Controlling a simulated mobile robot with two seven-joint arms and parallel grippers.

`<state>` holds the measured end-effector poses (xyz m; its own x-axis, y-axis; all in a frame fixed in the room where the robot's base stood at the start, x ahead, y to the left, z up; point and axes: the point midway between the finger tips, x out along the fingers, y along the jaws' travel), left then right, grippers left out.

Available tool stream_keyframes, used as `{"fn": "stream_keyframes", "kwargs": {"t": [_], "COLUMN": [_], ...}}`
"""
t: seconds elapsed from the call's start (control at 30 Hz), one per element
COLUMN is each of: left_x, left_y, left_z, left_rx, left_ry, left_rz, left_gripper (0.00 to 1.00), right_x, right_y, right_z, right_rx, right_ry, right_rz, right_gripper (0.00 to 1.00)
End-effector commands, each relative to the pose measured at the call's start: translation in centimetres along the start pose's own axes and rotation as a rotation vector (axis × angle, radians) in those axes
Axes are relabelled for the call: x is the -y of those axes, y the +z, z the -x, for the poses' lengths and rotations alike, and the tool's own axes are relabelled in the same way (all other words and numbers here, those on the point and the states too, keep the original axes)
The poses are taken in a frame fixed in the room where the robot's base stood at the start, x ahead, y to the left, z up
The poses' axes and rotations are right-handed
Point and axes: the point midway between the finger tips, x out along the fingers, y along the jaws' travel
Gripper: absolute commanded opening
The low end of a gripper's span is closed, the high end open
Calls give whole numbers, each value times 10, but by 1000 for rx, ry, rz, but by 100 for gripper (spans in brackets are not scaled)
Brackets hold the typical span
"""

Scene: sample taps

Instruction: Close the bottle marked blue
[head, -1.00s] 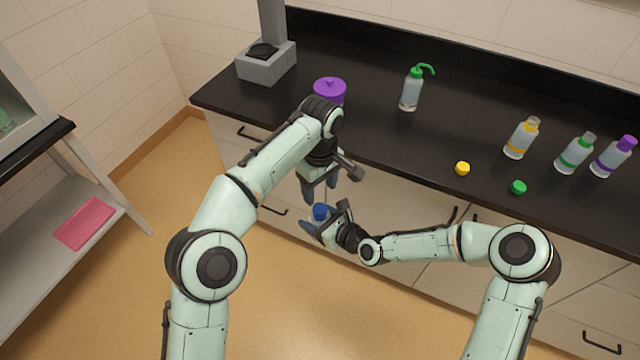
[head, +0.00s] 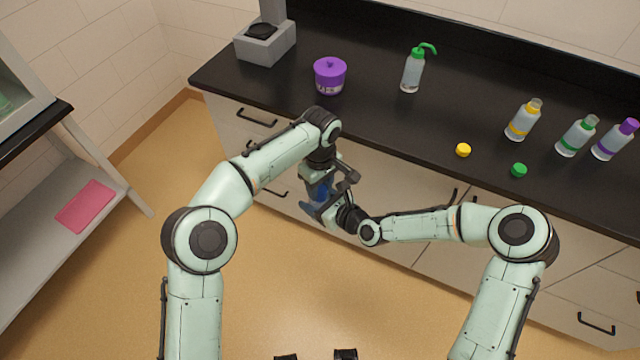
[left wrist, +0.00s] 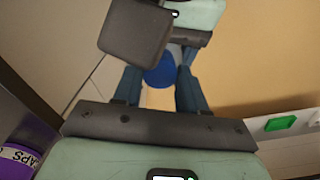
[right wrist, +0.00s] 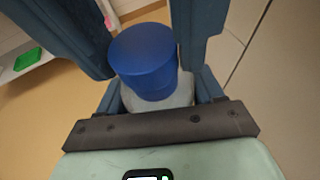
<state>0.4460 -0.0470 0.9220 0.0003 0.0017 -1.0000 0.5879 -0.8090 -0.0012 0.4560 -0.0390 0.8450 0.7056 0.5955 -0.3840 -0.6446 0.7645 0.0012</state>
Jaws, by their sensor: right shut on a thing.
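The bottle marked blue (right wrist: 180,95) is pale and translucent, held upright off the counter in front of the cabinets. Its blue cap (right wrist: 145,60) sits on its top; I cannot tell how tightly. The cap also shows in the left wrist view (left wrist: 160,72) and between the arms in the head view (head: 320,190). My right gripper (head: 328,212) is shut on the bottle's body below the cap. My left gripper (head: 318,192) is open from above, its fingers on either side of the cap. The bottle's coloured band is hidden.
On the black counter stand a purple lidded jar (head: 330,78), a green-topped wash bottle (head: 412,72) and yellow (head: 522,122), green (head: 575,138) and purple (head: 614,142) marked bottles. A yellow cap (head: 463,150) and a green cap (head: 519,170) lie near its front edge.

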Motion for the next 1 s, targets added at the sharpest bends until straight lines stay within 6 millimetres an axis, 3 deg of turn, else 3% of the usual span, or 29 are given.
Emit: {"fn": "stream_keyframes", "kwargs": {"t": [0.03, 0.07, 0.3, 0.7, 1.0], "left_x": [0, 0, 0, 0, 0], "left_y": [0, 0, 0, 0, -1], "left_z": [0, 0, 0, 0, 0], "left_rx": [0, 0, -1, -2, -2], "left_ry": [0, 0, 0, 1, 1], "left_rz": [0, 0, -16, -525, -565], "left_gripper": [13, 4, 3, 3, 2], "right_x": [0, 0, 0, 0, 0], "right_y": [1, 1, 1, 1, 1], "right_z": [0, 0, 0, 0, 0], "right_rx": [2, 2, 2, 2, 1], "right_ry": [0, 0, 0, 0, 0], "right_rz": [1, 1, 1, 1, 1], "right_gripper": [0, 0, 0, 0, 0]}}
